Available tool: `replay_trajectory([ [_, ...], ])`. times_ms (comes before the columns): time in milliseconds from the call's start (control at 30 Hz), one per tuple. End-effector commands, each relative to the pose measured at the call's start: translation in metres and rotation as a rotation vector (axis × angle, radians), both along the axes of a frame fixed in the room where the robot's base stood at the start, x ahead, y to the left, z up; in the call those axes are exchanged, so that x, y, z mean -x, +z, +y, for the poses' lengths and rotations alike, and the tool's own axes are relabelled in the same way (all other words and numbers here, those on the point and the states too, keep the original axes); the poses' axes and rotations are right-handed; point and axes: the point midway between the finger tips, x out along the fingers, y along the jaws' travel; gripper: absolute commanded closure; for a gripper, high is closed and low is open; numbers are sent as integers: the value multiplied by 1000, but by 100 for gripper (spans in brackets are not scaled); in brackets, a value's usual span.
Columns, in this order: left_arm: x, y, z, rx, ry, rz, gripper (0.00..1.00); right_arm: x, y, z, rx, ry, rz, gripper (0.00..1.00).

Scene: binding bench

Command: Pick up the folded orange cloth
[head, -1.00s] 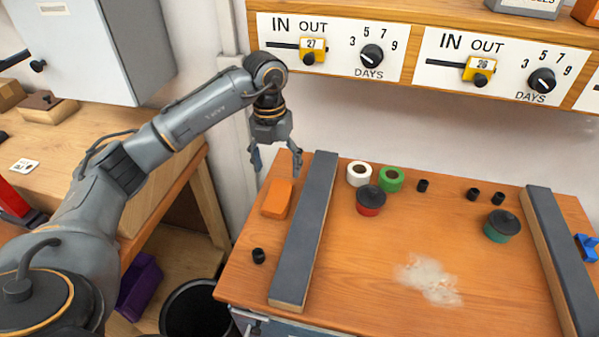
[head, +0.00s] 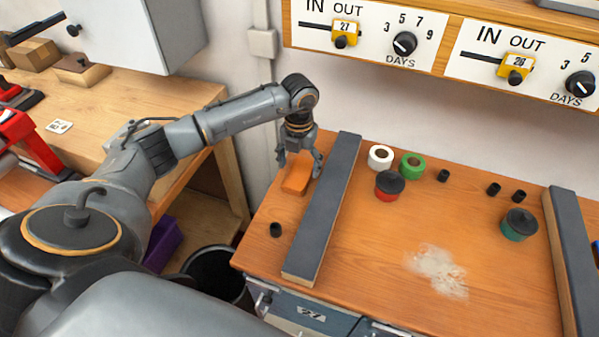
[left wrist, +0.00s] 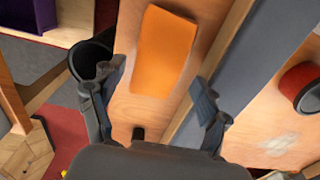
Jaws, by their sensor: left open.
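The folded orange cloth (head: 297,178) lies flat on the left end of the wooden bench top, left of a dark grey padded bar (head: 322,210). My left gripper (head: 300,164) is open and empty, pointing down just above the cloth. In the left wrist view the cloth (left wrist: 164,52) shows beyond and between the open fingers of the gripper (left wrist: 155,104), with the fingers apart from it. The grey bar (left wrist: 231,62) runs close along the cloth's right side. My right gripper is not in view.
A small black cylinder (head: 275,229) stands near the cloth, at the bench's left edge. Right of the bar are white (head: 380,157) and green (head: 412,165) rolls, a red pot (head: 389,186) and a pale smear (head: 436,270). A black bin (head: 215,274) stands below the bench's left side.

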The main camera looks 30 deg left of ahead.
Motion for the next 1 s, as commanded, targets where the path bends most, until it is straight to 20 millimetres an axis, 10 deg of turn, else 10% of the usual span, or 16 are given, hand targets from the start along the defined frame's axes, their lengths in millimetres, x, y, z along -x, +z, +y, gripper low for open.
replay_trajectory([
  [433,0,-28,0,-1,-1,-1,25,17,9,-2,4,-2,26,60],
  [633,0,-28,0,-1,-1,0,61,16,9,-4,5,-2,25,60],
  [1000,0,-26,0,0,-1,-1,63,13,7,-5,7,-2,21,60],
])
